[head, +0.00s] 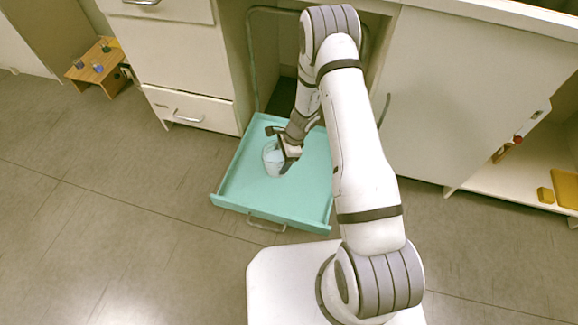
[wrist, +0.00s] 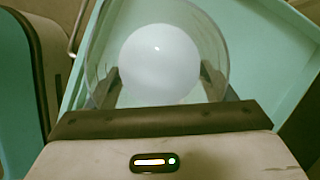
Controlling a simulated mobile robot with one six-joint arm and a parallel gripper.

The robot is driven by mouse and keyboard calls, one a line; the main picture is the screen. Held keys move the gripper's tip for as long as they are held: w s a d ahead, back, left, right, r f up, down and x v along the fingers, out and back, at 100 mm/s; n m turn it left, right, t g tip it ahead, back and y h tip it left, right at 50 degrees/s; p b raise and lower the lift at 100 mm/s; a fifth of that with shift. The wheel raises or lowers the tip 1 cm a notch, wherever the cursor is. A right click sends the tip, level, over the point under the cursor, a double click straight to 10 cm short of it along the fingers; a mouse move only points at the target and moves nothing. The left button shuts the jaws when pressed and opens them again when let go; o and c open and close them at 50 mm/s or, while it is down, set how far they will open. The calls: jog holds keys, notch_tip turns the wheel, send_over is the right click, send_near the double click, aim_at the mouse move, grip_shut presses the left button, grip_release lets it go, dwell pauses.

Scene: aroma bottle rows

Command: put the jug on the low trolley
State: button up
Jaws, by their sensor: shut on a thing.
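The jug (head: 271,161) is a clear, roundish vessel with white content or a white base, seen from above in the wrist view (wrist: 160,62). My gripper (head: 283,155) is shut on it, with one finger on each side in the wrist view. I cannot tell whether the jug's bottom touches the surface. My gripper hides part of the jug in the head view.
White cabinets and drawers (head: 188,108) stand behind and left of the trolley, with a cabinet door (head: 465,95) to the right. A small wooden stand (head: 98,68) with several little bottles is at the far left. An open low shelf (head: 510,175) holds yellow items. Floor at left is clear.

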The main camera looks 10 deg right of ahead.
jog(key=shift+s+d+f+m+t, duration=0.15)
jog(key=shift+s+d+f+m, duration=0.1)
jog(key=shift+f+m, duration=0.2)
jog(key=shift+s+d+f+m+t, duration=0.15)
jog(key=shift+s+f+m, duration=0.15)
jog(key=shift+f, duration=0.2)
jog(key=b, duration=0.3)
send_over(284, 185)
notch_tip(284, 185, down, 10)
jog(key=shift+s+f, duration=0.1)
jog(key=shift+f, duration=0.15)
jog(key=o, duration=1.4)
